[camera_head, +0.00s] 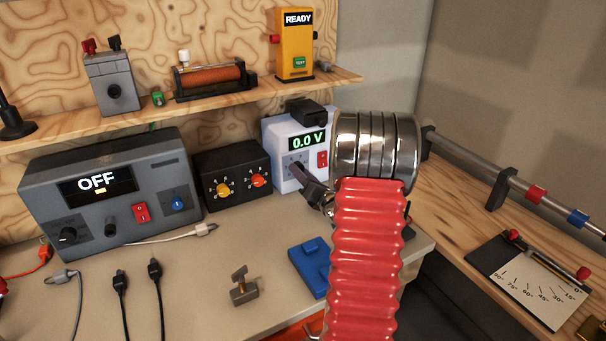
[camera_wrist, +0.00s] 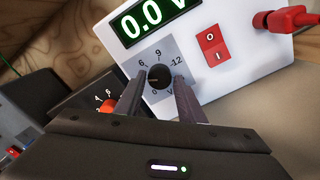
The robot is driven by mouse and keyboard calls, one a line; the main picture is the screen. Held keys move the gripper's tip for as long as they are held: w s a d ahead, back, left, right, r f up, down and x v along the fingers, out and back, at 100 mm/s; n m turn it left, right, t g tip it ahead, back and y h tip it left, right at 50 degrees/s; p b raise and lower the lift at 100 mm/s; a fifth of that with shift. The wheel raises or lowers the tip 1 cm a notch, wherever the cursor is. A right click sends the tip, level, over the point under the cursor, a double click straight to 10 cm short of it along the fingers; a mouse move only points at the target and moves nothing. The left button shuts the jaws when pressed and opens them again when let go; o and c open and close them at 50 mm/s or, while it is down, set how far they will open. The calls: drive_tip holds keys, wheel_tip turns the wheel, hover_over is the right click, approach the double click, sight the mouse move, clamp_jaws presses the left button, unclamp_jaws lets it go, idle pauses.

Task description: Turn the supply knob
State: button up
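The white supply (camera_head: 275,137) stands at the back of the bench, and its green display reads 0.0 V. It also fills the top of the wrist view (camera_wrist: 255,65). Its round black knob (camera_wrist: 159,77) sits on a grey dial plate marked 6, 9 and 12, with a 0 near the bottom. My gripper (camera_head: 301,172) is at the supply's front and mostly hides the knob in the head view. In the wrist view my gripper (camera_wrist: 159,82) is open, one finger on each side of the knob. I cannot tell whether the fingers touch it.
A red switch (camera_wrist: 212,46) sits right of the dial, with a red plug (camera_wrist: 285,20) beyond it. A black box with yellow and red knobs (camera_head: 232,171) stands left of the supply. A blue block (camera_head: 309,265) and small metal clamp (camera_head: 243,289) lie in front.

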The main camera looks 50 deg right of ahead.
drive_tip(key=c, duration=0.6)
drive_tip(key=shift+s+d, duration=0.1)
drive_tip(key=shift+d, duration=0.25)
drive_tip(key=shift+c, duration=0.5)
drive_tip(key=shift+a, duration=0.25)
drive_tip(key=shift+m, duration=0.3)
